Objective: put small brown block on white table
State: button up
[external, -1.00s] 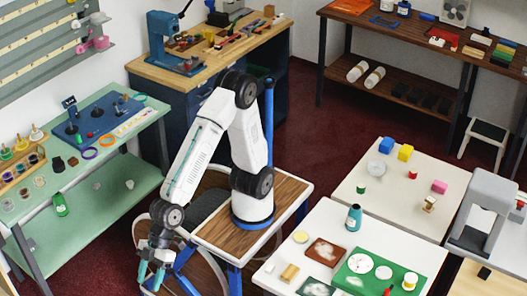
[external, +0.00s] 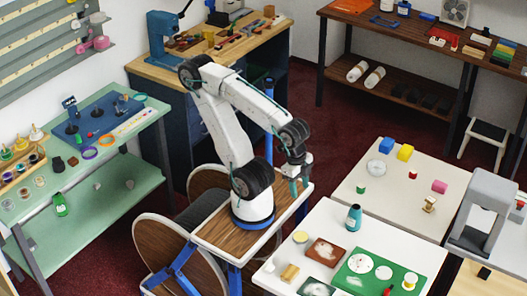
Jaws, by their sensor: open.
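A small brown block (external: 73,161) sits on the green table at the left, beside a dark, rough piece (external: 58,164). Two white-topped tables stand at the right: a front one (external: 330,222) and one behind it (external: 400,192). I cannot tell which one the task means. My gripper (external: 298,187) hangs with teal fingers pointing down, above the right edge of my wooden-topped base. It is left of both white tables and far from the brown block. It is open, and I see nothing in it.
The front white table holds a teal bottle (external: 353,218), a green mat (external: 350,268) and a tan block (external: 289,273). A wooden workbench (external: 150,73) stands behind.

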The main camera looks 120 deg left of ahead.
jog(key=shift+s+a+f+n+g, duration=0.15)
jog(key=shift+s+a+n, duration=0.1)
jog(key=shift+s+a, duration=0.25)
jog(key=shift+s+a+f+n+g, duration=0.15)
jog(key=shift+s+a+n, duration=0.15)
jog(key=shift+s, duration=0.4)
jog(key=shift+c, duration=0.3)
